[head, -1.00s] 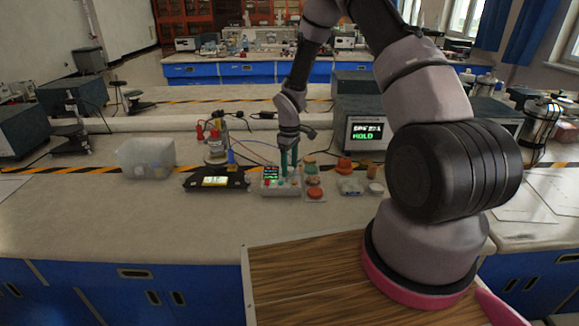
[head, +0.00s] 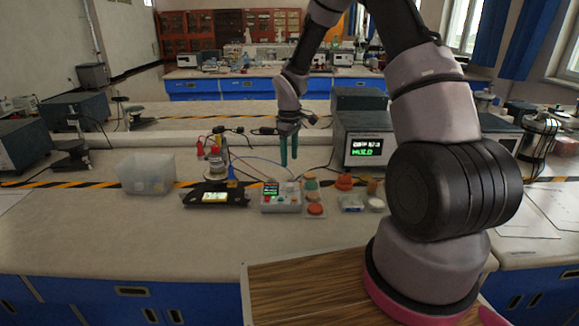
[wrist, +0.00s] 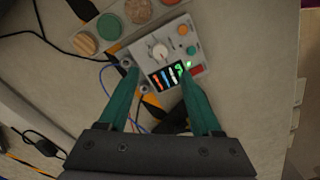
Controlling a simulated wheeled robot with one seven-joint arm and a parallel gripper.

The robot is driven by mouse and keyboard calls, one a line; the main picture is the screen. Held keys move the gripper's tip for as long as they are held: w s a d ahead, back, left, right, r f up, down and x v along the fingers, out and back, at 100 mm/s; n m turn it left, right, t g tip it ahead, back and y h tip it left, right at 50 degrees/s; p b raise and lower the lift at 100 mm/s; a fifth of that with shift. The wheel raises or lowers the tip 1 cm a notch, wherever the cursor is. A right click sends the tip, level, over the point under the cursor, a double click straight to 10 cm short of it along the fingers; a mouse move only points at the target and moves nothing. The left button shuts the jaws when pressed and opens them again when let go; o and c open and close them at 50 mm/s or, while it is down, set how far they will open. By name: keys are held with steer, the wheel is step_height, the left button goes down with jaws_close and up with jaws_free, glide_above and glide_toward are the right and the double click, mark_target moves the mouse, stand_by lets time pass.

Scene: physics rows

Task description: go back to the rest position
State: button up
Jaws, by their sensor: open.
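My gripper (head: 288,163) has two green fingers and hangs pointing down above the bench, just behind and above a small grey control box (head: 281,198). In the wrist view my gripper (wrist: 158,85) has its fingers apart with nothing between them. The control box (wrist: 178,50) lies below the fingertips there, with a knob, a small lit display, and green, orange and red buttons. The fingers look clear of the box.
Around the box stand a black device (head: 216,195) with a lit screen, a clear bin (head: 146,174), coloured round pieces (head: 315,209) and a large meter (head: 362,147) reading HOLD. Cables run behind. The bench front at left (head: 90,235) is bare.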

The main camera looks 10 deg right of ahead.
steer(key=shift+r, duration=0.2)
steer(key=s+d+r+m+t, duration=0.1)
steer(key=s+d+r+m, duration=0.15)
steer(key=r, duration=0.55)
steer(key=s+d+r+m+t, duration=0.15)
steer(key=s+r, duration=0.25)
steer(key=r, duration=0.4)
steer(key=s+d+r+m+t, duration=0.15)
steer(key=s+r, duration=0.25)
steer(key=r, duration=0.4)
steer(key=s+r+m+t+y, duration=0.1)
steer(key=s+r+m, duration=0.3)
steer(key=s, duration=0.5)
steer(key=s+r+m+t+y, duration=0.1)
steer(key=s+r+m, duration=0.3)
steer(key=s, duration=0.5)
steer(key=shift+s+d+r+t, duration=0.15)
steer(key=shift+d+r+t, duration=0.1)
steer(key=shift+r+t, duration=0.5)
steer(key=shift+r, duration=0.15)
